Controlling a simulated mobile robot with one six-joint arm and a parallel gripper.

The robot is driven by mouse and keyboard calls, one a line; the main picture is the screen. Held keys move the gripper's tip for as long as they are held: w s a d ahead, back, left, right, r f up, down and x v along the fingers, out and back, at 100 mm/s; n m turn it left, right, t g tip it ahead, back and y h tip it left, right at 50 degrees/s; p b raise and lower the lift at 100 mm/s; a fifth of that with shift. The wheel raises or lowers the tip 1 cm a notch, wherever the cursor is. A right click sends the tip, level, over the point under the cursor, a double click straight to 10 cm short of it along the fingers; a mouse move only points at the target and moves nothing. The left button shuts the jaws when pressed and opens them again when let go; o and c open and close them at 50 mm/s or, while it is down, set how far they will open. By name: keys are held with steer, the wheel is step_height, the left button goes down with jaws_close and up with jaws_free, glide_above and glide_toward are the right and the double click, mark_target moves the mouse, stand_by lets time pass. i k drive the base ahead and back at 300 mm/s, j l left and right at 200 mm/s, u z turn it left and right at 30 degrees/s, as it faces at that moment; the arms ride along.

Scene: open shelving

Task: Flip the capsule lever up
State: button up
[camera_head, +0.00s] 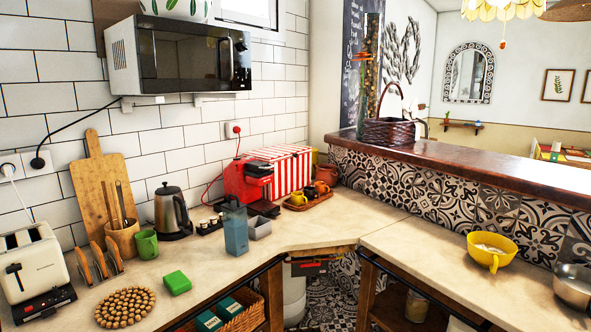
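A red capsule coffee machine (234,181) with a black front part stands in the back corner of the counter, beside a red-and-white striped box (284,166). Its black top part (259,168) sticks out forward, but the lever is too small to make out, so I cannot tell whether it is up or down. My gripper is not in this view, and nothing is seen touching the machine.
A blue-grey container (235,231) and a grey box (258,227) stand in front of the machine. A microwave (181,56) hangs above. The right counter (420,250) is mostly clear.

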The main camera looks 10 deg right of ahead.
mark_target(259, 167)
steer(key=i+l, duration=0.1)
steer(key=i, duration=0.7)
steer(key=i+l, duration=0.15)
steer(key=i, duration=0.65)
steer(key=i+l+u, duration=0.1)
steer(key=i, duration=0.65)
